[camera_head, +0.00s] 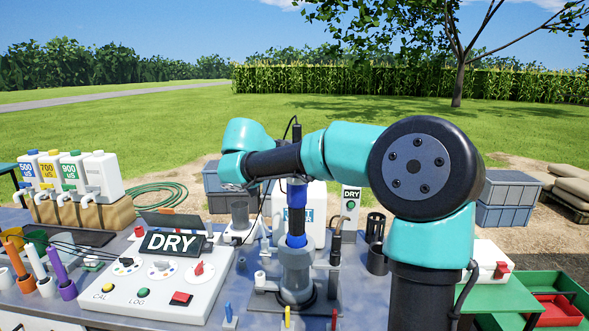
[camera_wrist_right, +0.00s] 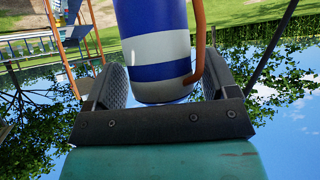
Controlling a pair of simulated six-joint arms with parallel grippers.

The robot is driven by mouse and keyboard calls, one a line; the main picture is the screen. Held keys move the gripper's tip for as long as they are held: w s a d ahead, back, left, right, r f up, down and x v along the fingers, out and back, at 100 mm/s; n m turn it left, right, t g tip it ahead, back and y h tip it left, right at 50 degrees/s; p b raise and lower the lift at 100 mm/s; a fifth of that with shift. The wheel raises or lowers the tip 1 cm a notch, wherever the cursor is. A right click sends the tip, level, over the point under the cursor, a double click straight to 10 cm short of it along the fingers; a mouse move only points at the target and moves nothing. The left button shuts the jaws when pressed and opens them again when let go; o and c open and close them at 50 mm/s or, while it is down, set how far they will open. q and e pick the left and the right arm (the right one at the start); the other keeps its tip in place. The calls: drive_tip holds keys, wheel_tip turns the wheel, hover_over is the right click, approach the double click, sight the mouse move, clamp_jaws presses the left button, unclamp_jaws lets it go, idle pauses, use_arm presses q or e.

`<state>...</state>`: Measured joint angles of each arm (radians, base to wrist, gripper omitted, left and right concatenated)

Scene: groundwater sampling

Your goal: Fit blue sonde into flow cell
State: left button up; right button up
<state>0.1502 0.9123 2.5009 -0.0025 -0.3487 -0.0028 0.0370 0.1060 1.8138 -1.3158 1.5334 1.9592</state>
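The blue sonde (camera_head: 296,240) stands upright, a dark shaft with blue bands, and its lower end is inside the grey flow cell (camera_head: 296,271). My right arm crosses in front of its upper part in the head view and hides the fingertips. In the right wrist view, my right gripper (camera_wrist_right: 165,88) has a finger on each side of a blue and white cylinder (camera_wrist_right: 158,50), apparently the sonde, with an orange-brown cable at its right. Whether both fingers press on it is unclear. My left gripper is not in view.
A white meter box with a DRY display (camera_head: 172,243) stands left of the flow cell. Orange, white and purple probes (camera_head: 62,270) stand at the far left. Dark upright tubes (camera_head: 376,228) stand to the right. Small coloured pegs (camera_head: 287,317) line the front.

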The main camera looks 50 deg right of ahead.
drive_tip(key=shift+o, duration=0.4)
drive_tip(key=v, duration=1.2)
drive_tip(key=shift+r, duration=0.2)
drive_tip(key=shift+f, duration=0.1)
